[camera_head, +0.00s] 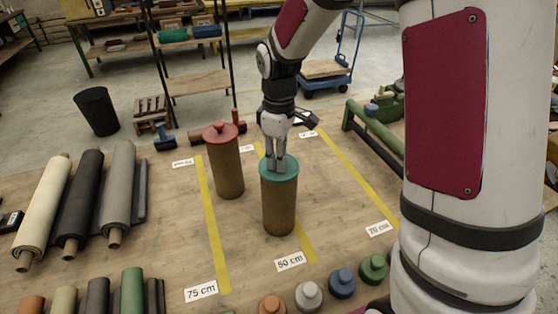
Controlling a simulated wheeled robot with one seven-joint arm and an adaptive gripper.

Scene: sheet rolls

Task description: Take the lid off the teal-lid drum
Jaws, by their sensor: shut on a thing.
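The teal-lid drum (279,209) is a brown cylinder standing upright on the wooden table, near the "50 cm" label. Its teal lid (290,172) sits on its top, with no clear gap between lid and drum. My gripper (275,166) points down over the middle of the lid, shut, with its fingertips at the lid. The fingers hide the part of the lid they grip, likely a knob. A second drum (226,171) with a red lid (220,132) stands upright to the left and a little behind.
Cream, black and grey sheet rolls (80,205) lie at the left. Several coloured knobbed pieces (341,283) stand along the front edge. A green rail frame (372,128) stands at the right. Yellow strips (212,225) mark the table (160,235), with bare wood around the drums.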

